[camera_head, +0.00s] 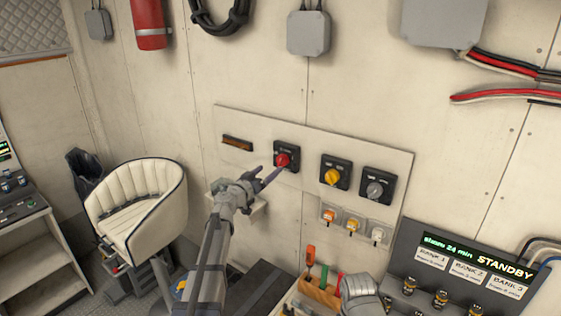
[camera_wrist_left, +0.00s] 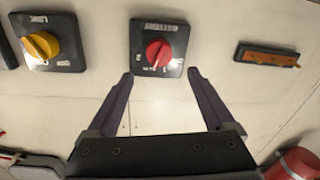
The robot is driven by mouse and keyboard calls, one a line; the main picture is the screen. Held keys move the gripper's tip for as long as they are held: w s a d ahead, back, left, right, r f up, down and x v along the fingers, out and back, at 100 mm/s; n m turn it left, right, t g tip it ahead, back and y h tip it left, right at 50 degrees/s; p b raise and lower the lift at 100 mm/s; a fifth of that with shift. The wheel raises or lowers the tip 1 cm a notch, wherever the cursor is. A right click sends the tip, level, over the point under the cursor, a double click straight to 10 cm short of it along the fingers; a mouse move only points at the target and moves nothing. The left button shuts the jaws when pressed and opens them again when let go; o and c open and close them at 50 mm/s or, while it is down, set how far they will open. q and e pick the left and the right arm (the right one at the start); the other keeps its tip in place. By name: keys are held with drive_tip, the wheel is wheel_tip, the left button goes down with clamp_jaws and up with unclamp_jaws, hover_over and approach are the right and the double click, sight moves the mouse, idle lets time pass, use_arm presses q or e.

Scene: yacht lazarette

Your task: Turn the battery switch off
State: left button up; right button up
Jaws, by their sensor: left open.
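Three rotary switches sit on a pale wall panel (camera_head: 232,122): one with a red knob (camera_head: 282,159), one with a yellow knob (camera_head: 332,176) and one with a grey knob (camera_head: 375,190). Their labels are too small to read surely in the head view, so I cannot tell by name which is the battery switch. My left gripper (camera_head: 268,174) is open and empty, just in front of and below the red-knob switch. In the left wrist view, the red knob (camera_wrist_left: 158,52) lies just beyond and between the fingertips (camera_wrist_left: 160,76), apparently untouched. The yellow knob (camera_wrist_left: 42,45) is to the left.
An orange-brown indicator bar (camera_head: 237,143) is left of the switches. Small orange, yellow and white fittings (camera_head: 352,226) hang below. A console (camera_head: 440,262) reading "STANDBY" stands at right, near a tool holder (camera_head: 318,290). A white seat (camera_head: 137,205) is at left.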

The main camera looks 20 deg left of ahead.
sight(279, 161)
use_arm(q)
drive_tip(key=x, duration=0.7)
drive_tip(key=shift+w+d+f, duration=0.1)
drive_tip(key=shift+w+d, duration=0.05)
drive_tip(key=shift+w, duration=0.2)
drive_tip(key=shift+s, duration=0.1)
drive_tip(key=shift+c, duration=0.7)
drive_tip(key=c, duration=1.2)
drive_tip(key=shift+c, duration=0.2)
